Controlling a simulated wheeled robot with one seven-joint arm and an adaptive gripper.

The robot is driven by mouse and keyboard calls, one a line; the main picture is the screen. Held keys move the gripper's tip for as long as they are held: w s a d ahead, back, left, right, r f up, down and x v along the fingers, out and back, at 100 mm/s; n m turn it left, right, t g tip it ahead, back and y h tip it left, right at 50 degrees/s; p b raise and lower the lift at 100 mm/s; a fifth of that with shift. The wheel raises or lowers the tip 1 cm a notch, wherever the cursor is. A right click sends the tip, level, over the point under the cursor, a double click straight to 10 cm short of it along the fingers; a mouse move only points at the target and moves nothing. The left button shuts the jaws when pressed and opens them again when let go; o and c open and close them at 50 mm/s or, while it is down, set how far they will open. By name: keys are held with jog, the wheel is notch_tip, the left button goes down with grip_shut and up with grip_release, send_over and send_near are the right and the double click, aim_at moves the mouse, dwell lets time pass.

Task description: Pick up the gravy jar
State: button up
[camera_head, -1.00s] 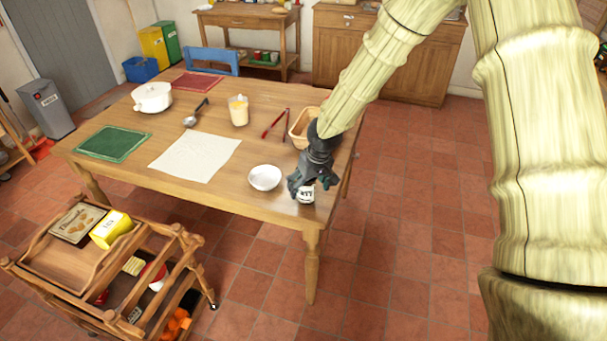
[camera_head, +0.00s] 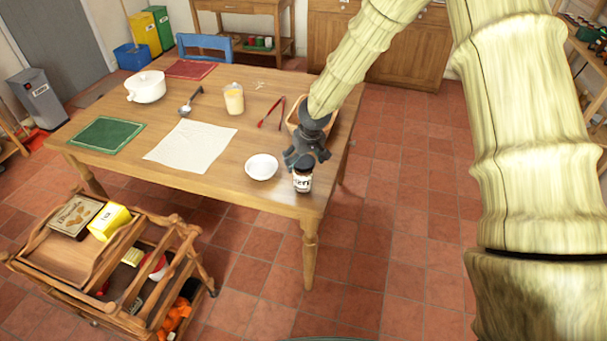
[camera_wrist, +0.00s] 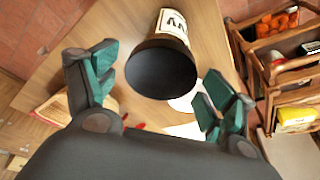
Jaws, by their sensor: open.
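The gravy jar (camera_head: 302,180) stands upright near the table's front right corner, with a dark lid and a white label with dark lettering. In the wrist view the jar's black lid (camera_wrist: 161,72) fills the middle, with the label above it. My gripper (camera_head: 300,160) is just behind the jar in the head view. In the wrist view my gripper (camera_wrist: 158,92) is open, one green-padded finger on each side of the lid, apart from it. The label's full wording cannot be read.
A white bowl (camera_head: 261,167) stands close left of the jar on the wooden table (camera_head: 215,180). A wooden basket (camera_head: 293,117) lies partly hidden behind my gripper. A wooden trolley (camera_head: 60,262) is at front left.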

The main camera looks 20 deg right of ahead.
jog(key=shift+p+x, duration=0.85)
jog(key=shift+x, duration=1.7)
jog(key=shift+s, duration=0.1)
jog(key=shift+c, duration=0.3)
jog(key=c, duration=1.2)
